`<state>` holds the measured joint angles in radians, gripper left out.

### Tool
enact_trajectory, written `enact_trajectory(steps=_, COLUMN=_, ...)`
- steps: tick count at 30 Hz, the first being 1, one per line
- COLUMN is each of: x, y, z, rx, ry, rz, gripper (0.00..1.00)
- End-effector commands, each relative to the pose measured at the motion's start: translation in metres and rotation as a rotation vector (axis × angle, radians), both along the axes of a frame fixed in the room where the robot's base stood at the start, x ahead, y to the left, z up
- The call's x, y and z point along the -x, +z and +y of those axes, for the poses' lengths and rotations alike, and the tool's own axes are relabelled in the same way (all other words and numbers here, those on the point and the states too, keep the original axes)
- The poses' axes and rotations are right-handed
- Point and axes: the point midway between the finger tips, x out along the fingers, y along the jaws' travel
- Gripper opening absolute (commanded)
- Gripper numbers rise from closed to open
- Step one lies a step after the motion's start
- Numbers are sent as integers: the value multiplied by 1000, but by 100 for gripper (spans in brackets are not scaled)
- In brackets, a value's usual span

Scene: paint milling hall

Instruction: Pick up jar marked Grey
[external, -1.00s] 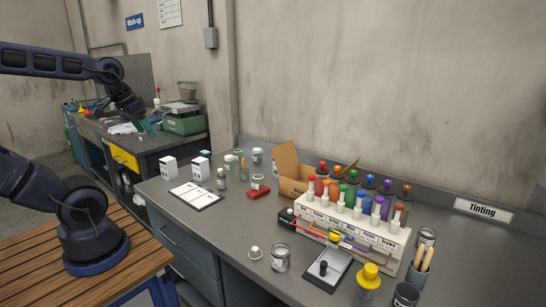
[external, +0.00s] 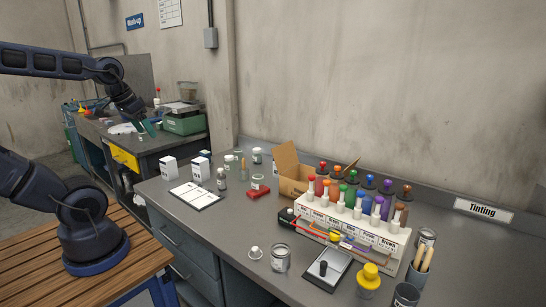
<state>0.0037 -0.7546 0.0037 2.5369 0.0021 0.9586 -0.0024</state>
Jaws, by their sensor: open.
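Several small jars stand on the grey tinting bench. One labelled glass jar (external: 280,257) is at the front, left of a dark-topped board. Another jar (external: 427,238) is at the right end, beside the rack. Others are a jar (external: 258,182) behind the red block, a jar (external: 257,155) near the wall and a dark-capped bottle (external: 221,179). The labels are too small to read, so I cannot tell which is marked Grey. My gripper (external: 147,127) is open at the upper left, far from these jars, over the wash-up bench area in the picture.
A white rack (external: 350,232) of coloured bottles and a cardboard box (external: 291,178) fill the bench's right half. A clipboard (external: 195,195), white cartons (external: 170,167), a red block (external: 259,193) and a yellow-topped container (external: 369,278) stand around. The bench's front left is mostly clear.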

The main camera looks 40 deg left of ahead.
Motion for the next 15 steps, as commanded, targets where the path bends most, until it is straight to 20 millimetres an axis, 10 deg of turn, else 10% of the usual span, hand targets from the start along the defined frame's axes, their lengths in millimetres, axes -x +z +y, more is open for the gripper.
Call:
enact_trajectory(steps=8, x=-3, y=2, z=0, rx=3, ry=7, rz=2, gripper=79)
enact_trajectory(steps=15, x=-47, y=25, z=2, rx=46, ry=106, rz=32, gripper=79)
